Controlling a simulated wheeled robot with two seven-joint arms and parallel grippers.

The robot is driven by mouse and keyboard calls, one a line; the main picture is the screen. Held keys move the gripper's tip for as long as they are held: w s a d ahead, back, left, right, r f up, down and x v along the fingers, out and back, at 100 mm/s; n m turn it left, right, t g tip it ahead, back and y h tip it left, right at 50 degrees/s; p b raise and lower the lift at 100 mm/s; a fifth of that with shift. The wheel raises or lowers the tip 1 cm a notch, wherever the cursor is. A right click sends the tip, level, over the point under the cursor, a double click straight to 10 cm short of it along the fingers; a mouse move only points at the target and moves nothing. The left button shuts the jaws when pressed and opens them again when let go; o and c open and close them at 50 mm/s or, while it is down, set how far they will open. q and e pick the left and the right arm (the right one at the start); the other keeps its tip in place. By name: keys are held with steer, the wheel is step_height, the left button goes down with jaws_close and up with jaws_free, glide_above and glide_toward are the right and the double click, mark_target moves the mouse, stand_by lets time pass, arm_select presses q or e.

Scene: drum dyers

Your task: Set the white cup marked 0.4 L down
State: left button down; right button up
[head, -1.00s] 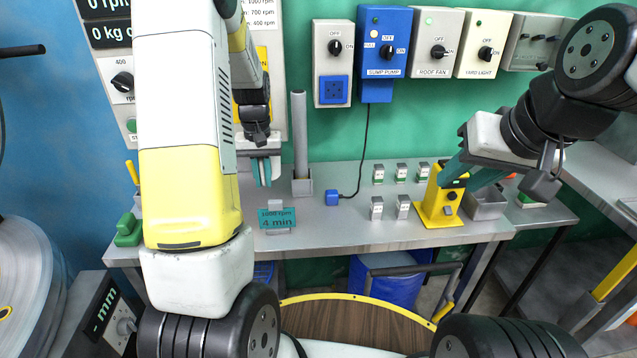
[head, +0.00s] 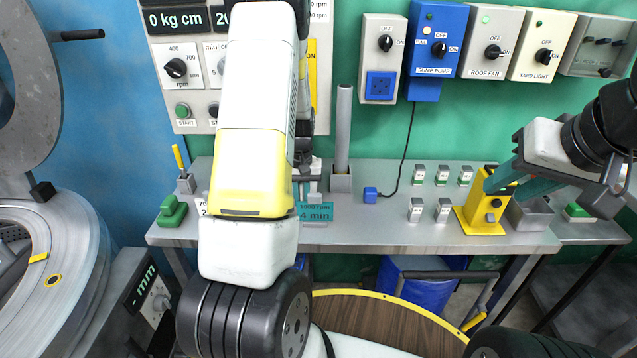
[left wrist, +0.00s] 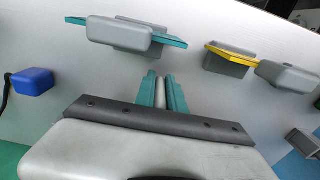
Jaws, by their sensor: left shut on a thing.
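No cup marked 0.4 L can be made out in either view. My left gripper (left wrist: 161,84) is shut on a narrow light-grey piece (left wrist: 161,94) between its teal fingers; I cannot tell whether this belongs to the cup. It is above the grey bench (head: 390,236), with a teal-backed stand and a yellow-edged stand beyond it in the left wrist view. In the head view my left arm hides most of this gripper, near the teal "4 min" sign (head: 316,212). My right gripper (head: 507,186) is open, its teal fingers apart close to the yellow stand (head: 482,214).
A blue block (head: 370,195) with a cable and several small labelled blocks lie to the right. A green block (head: 172,211) is at the bench's left end. Bare bench lies in front of the blue block.

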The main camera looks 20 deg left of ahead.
arm_select(q)
steer(key=c, duration=1.8)
jaws_free()
steer(key=shift+f, duration=0.1)
steer(key=o, duration=0.4)
